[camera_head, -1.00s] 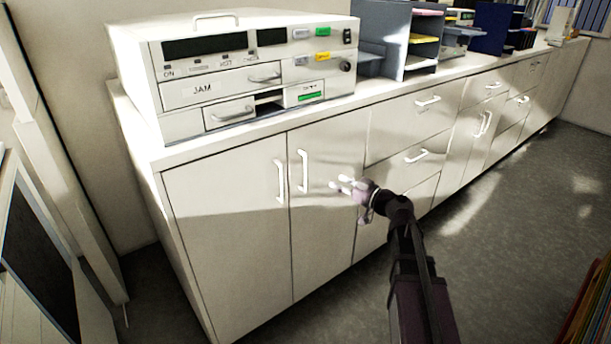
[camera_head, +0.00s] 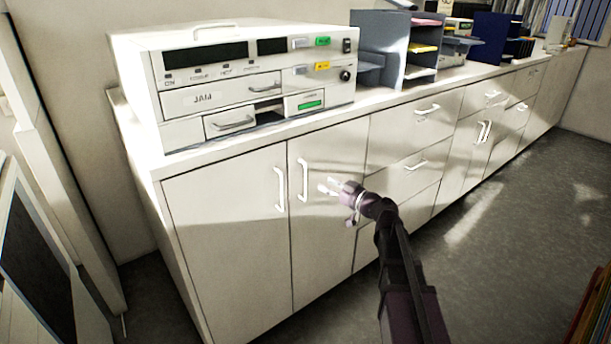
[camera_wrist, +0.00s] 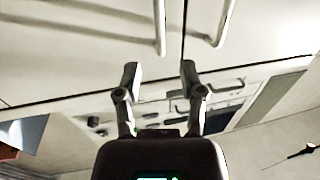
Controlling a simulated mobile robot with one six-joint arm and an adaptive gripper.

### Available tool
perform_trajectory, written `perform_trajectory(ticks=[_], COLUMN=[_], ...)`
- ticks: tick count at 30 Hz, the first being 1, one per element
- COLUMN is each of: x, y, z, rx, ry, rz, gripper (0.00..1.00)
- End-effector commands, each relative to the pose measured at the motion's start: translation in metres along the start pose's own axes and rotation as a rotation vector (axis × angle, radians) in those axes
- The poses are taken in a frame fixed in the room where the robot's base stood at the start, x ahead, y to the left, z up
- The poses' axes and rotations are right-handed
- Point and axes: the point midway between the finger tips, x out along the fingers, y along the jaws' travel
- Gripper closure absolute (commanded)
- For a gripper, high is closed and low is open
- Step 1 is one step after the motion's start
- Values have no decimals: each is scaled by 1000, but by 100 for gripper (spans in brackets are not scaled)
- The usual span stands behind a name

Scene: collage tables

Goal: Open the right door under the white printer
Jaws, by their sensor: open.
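The white printer (camera_head: 235,85) stands on the left end of a long white cabinet. Under it are a left door (camera_head: 225,250) and a right door (camera_head: 320,245), both closed. The right door's upright bar handle (camera_head: 303,180) is near its left edge, beside the left door's handle (camera_head: 280,189). My gripper (camera_head: 327,187) is open and empty, just right of the right door's handle and apart from it. In the wrist view, which looks upside down, my open fingers (camera_wrist: 160,73) point toward two handles, and the left one (camera_wrist: 160,25) lines up between them.
Drawers with bar handles (camera_head: 415,165) lie right of the right door. Grey shelves (camera_head: 395,50) and a blue organiser (camera_head: 495,38) stand on the countertop. The grey floor (camera_head: 500,245) in front is open. A dark-screened white object (camera_head: 40,250) is at the left edge.

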Motion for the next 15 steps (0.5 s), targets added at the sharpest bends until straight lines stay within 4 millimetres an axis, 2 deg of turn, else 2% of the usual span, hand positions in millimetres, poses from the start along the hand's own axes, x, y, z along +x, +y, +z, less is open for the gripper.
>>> perform_trajectory(ticks=[1, 6, 15], x=[11, 37, 77], y=[1, 1, 1], z=[0, 0, 0], rx=[0, 0, 0], ry=[0, 0, 0], rz=[-2, -2, -1], gripper=[49, 49, 49])
